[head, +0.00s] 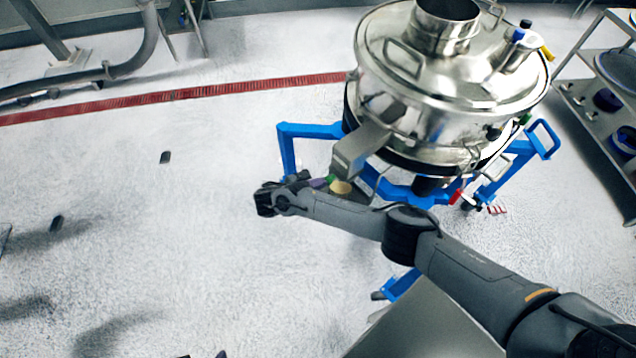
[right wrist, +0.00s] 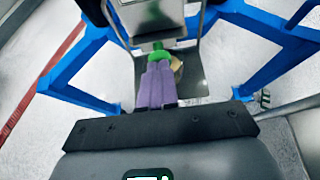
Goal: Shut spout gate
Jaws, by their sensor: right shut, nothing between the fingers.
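The steel sifter's spout (head: 362,148) slopes down to the left from its drum. It also shows in the right wrist view (right wrist: 150,18). A green part (right wrist: 158,56), which looks like the gate's handle, is at the spout's mouth; it shows small in the head view (head: 331,180). My right gripper (right wrist: 157,62) has its purple fingers shut together with nothing between them. Their tips are at the green part; I cannot tell if they touch. The same gripper is below the spout in the head view (head: 326,182). How far the gate covers the outlet is hidden.
A pale yellow round thing (head: 341,188) lies below the spout beside my fingers. The blue frame (head: 310,131) carries the sifter (head: 450,75) around them. A shelf cart (head: 590,100) stands at right. Small purple and dark bits show at the bottom edge, perhaps my left gripper.

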